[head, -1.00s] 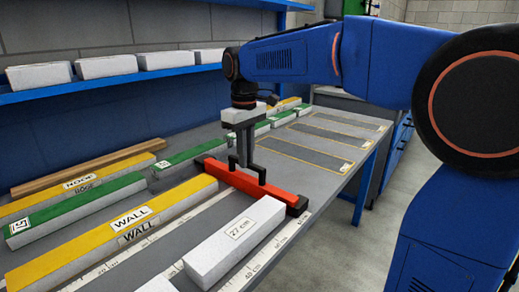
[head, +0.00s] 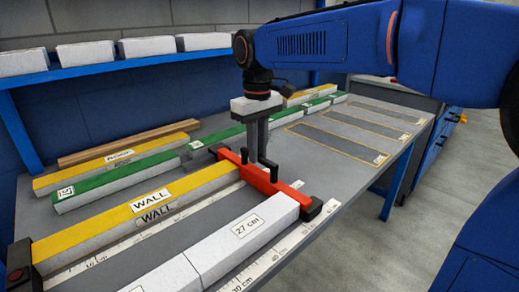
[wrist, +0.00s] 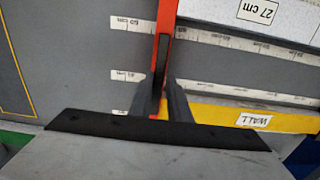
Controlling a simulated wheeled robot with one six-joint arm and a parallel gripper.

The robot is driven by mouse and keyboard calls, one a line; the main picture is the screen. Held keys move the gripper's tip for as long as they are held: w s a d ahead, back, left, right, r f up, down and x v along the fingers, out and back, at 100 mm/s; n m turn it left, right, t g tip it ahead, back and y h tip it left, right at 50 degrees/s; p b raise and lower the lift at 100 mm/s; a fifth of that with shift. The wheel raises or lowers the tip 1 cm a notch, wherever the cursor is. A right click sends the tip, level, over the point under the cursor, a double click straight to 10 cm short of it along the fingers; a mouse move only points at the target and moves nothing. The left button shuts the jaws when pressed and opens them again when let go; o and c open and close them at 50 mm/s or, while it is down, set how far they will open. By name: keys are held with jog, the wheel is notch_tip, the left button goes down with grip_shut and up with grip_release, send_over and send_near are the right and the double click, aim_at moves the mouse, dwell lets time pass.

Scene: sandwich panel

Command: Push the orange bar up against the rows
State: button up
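The orange bar (head: 262,182) lies across the right ends of the rows, with a black block at its near end. Its far part is against the end of the yellow-topped WALL row (head: 150,208). Its near part is at the end of the white 27 cm block (head: 245,230); whether they touch is unclear. My gripper (head: 257,155) is down at the bar's black handle. In the wrist view my fingers (wrist: 160,95) close on both sides of that handle, over the orange bar (wrist: 165,20).
A second white block (head: 165,275) lies end to end with the 27 cm block. A black stop (head: 22,268) stands at the WALL row's left end. Green-topped (head: 120,182) and ROOF (head: 110,160) rows lie behind. The table right of the bar is clear, with outlined grey strips (head: 340,142).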

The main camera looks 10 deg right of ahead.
jog(key=o, duration=0.3)
jog(key=shift+s+a, duration=0.1)
jog(key=shift+a, duration=0.1)
jog(key=shift+r, duration=0.1)
notch_tip(320, 180, up, 17)
jog(key=shift+r, duration=0.1)
jog(key=shift+d, duration=0.1)
dwell(0.4)
jog(key=s+d+f+m+t, duration=0.1)
jog(key=s+d+f+m, duration=0.1)
jog(key=s+d+f, duration=0.5)
jog(key=s+d+f+m+t, duration=0.2)
jog(key=s+d+f, duration=0.5)
jog(key=f, duration=0.7)
jog(key=s+d+f+m+t, duration=0.1)
jog(key=s+d+f+m, duration=0.2)
jog(key=s+d+f, duration=0.4)
jog(key=shift+s+d+f+t, duration=0.15)
jog(key=shift+s+f, duration=0.1)
jog(key=shift+f, duration=0.35)
jog(key=shift+s+d+f+t, duration=0.1)
jog(key=shift+s+f, duration=0.2)
jog(key=shift+f, duration=0.3)
jog(key=shift+s+d+f+t, duration=0.15)
jog(key=shift+s+f, duration=0.1)
jog(key=shift+f, duration=0.35)
